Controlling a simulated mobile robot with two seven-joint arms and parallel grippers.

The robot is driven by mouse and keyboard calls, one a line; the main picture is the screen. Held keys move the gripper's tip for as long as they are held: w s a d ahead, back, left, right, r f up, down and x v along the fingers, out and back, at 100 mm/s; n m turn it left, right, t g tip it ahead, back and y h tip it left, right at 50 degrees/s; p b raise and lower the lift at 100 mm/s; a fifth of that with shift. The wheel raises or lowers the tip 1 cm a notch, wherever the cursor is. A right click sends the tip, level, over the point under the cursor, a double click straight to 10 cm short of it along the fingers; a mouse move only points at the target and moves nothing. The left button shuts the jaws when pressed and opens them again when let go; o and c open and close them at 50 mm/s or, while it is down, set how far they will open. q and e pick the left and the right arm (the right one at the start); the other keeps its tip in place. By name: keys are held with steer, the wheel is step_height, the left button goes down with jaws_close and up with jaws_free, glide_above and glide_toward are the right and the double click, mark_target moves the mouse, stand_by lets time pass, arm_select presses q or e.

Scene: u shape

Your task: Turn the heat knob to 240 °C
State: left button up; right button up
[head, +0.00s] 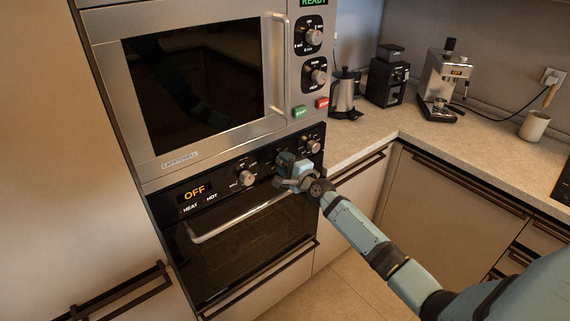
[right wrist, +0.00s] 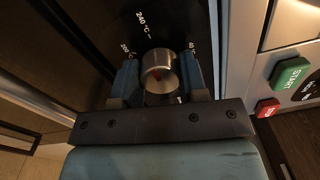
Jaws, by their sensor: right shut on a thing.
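My right gripper (right wrist: 159,82) is shut on this knob, one blue finger on each side. In the head view my right gripper (head: 290,169) is at the middle of the oven panel and covers the knob there. The oven display (head: 194,192) reads OFF. My left gripper is not in view.
Other oven knobs sit left (head: 247,178) and right (head: 313,146) of my right gripper. The oven handle (head: 235,217) runs below the panel. A microwave (head: 190,90) with green START and red STOP buttons is above. The counter at right holds a kettle (head: 344,94) and coffee machine (head: 440,80).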

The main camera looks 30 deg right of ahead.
steer(key=o, duration=0.9)
steer(key=s, duration=0.9)
steer(key=s+d+b, duration=0.1)
steer(key=s, duration=0.3)
steer(key=shift+s+f, duration=0.15)
steer(key=shift+s, duration=0.2)
steer(key=s+a+f+n+g+p, duration=0.1)
steer(key=s+a+f+n+g, duration=0.1)
steer(key=s+a+f+n, duration=0.3)
steer(key=s+a+f+n+g+y+p, duration=0.1)
steer(key=s+a+f+n+g+p, duration=0.1)
steer(key=s+a+f+n, duration=0.3)
steer(key=s+a+f+n+g+y+p, duration=0.1)
steer(key=s+a+f+n+g, duration=0.2)
steer(key=s+a+n, duration=0.9)
steer(key=shift+s+a+f, duration=1.2)
steer(key=shift+a+f, duration=0.1)
steer(key=shift+f, duration=0.05)
